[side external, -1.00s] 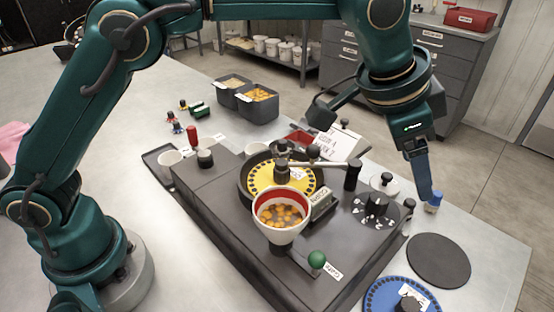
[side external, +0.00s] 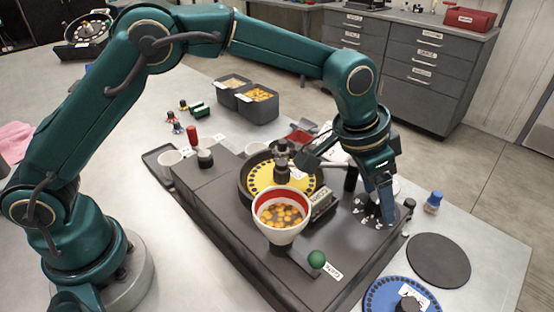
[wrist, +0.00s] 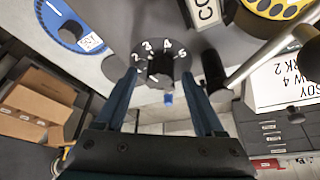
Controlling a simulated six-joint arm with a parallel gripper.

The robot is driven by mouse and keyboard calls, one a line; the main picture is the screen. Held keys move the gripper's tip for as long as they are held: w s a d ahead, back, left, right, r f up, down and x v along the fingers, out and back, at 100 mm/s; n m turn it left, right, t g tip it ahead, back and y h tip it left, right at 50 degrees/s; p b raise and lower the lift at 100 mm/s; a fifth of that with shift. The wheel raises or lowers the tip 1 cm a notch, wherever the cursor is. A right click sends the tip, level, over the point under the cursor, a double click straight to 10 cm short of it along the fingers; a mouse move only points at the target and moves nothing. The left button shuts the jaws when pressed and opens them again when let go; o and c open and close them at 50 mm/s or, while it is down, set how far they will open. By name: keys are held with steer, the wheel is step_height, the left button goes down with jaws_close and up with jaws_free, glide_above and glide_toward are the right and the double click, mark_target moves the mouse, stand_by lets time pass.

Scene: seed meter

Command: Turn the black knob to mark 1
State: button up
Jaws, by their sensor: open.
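The black knob (wrist: 160,68) stands on a dark round dial with white numbers in the wrist view. The marks 2, 3, 4 and 5 are readable on the dial (wrist: 166,50); mark 1 is not clear, and the left finger covers part of that side. Where the knob points is hard to tell. My gripper (wrist: 161,76) is open, with one finger on each side of the knob; contact is not visible. In the side view my gripper (side external: 383,212) points down over the dial (side external: 364,212) and hides the knob.
A white hopper cup (side external: 282,231) with orange seeds and a yellow seed plate (side external: 256,178) are left of the gripper. A black post (wrist: 214,72) stands close to the right finger. A blue disc (side external: 380,297), a dark disc (side external: 438,260) and a blue-capped item (side external: 434,202) lie to the right.

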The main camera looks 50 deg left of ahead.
jaws_close()
steer(key=n+y, duration=0.1)
steer(key=n, duration=0.1)
steer(key=n+y, duration=0.1)
steer(key=n, duration=0.2)
steer(key=shift+d+n+t, duration=0.2)
steer(key=shift+n+t, duration=0.1)
steer(key=shift+t, duration=0.1)
steer(key=n+y, duration=0.2)
steer(key=n, duration=0.2)
steer(key=shift+n, duration=0.4)
steer(key=shift+n+g, duration=0.3)
steer(key=shift+n, duration=0.4)
